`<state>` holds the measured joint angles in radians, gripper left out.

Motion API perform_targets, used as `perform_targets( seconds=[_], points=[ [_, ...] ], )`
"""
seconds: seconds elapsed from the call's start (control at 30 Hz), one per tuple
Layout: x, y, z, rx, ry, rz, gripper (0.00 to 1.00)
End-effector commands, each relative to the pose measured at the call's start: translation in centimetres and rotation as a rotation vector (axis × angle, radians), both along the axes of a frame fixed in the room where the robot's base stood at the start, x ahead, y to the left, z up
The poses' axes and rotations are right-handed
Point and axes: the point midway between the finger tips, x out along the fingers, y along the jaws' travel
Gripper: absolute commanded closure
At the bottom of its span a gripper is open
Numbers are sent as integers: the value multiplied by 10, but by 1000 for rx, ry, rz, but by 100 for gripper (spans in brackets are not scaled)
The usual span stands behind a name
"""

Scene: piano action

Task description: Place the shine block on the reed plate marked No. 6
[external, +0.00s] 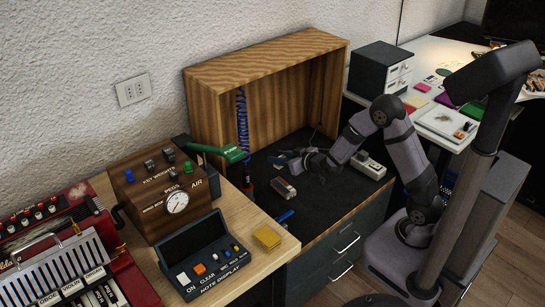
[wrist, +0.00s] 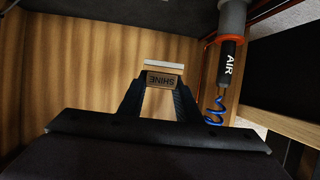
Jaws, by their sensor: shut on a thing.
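The shine block (wrist: 161,79), tan with a pale strip on top and the word SHINE upside down, is held between the two dark fingertips of my gripper (wrist: 160,98) in the wrist view. In the external view my gripper (external: 288,158) is above the dark mat in front of the open wooden box; the held block is too small there to make out surely.
A brown-and-white block (external: 284,188) shows on the dark mat (external: 312,212). The wooden box (external: 208,112) encloses the back. An AIR tool with a blue coiled hose (wrist: 229,64) hangs close right in the wrist view. The gauge box (external: 160,190) and note display (external: 207,262) stand left.

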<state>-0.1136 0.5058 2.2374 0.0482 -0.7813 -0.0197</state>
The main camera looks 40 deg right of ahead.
Motion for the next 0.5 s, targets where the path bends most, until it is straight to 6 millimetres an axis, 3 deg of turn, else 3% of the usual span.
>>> perform_targets(
  seconds=[0.2,0.5],
  points=[
    [8,-18,-8,0,5,-77,91],
    [5,-20,-22,-1,3,-78,91]
  ],
)
